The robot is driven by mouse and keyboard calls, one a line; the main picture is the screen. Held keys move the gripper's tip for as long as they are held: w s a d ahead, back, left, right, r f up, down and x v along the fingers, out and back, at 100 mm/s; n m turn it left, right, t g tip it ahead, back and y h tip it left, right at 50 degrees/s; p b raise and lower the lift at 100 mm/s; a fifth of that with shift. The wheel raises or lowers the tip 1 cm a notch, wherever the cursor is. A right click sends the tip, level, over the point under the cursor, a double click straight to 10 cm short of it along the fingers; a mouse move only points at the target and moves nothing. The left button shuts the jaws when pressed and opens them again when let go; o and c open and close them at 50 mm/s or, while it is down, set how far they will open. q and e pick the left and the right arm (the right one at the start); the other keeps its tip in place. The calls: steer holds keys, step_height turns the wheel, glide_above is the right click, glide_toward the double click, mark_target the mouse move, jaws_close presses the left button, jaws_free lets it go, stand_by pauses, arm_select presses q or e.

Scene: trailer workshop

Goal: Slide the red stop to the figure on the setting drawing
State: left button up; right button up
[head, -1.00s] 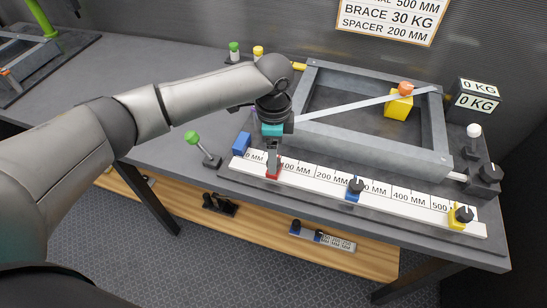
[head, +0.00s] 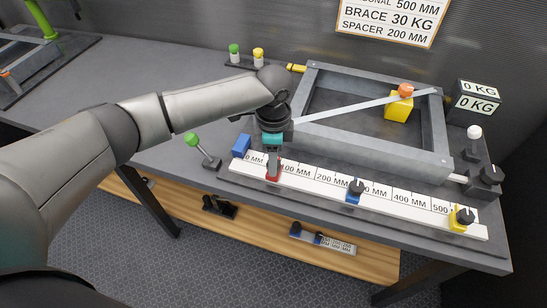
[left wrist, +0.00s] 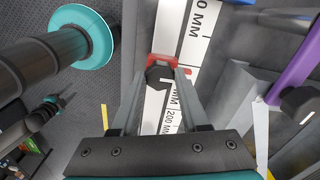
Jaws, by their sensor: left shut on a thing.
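The red stop (head: 273,175) sits on the white ruler rail (head: 325,188) near its left end, between the 0 MM and 100 MM labels. My left gripper (head: 274,163) comes down on it from above. In the left wrist view, its two fingers (left wrist: 160,82) are shut on the black knob of the red stop (left wrist: 164,61). The fingers hide part of the scale there. The setting drawing (head: 393,20) on the wall reads 500 MM on a partly cut line, BRACE 30 KG and SPACER 200 MM.
A blue stop (head: 354,191) and a yellow stop (head: 460,218) stand farther right on the rail. A blue block (head: 241,146) is at its left end. A grey frame (head: 370,150) lies behind the rail. A green-knobbed lever (head: 203,151) stands to the left.

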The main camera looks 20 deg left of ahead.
arm_select(q)
jaws_close()
stand_by(0.8)
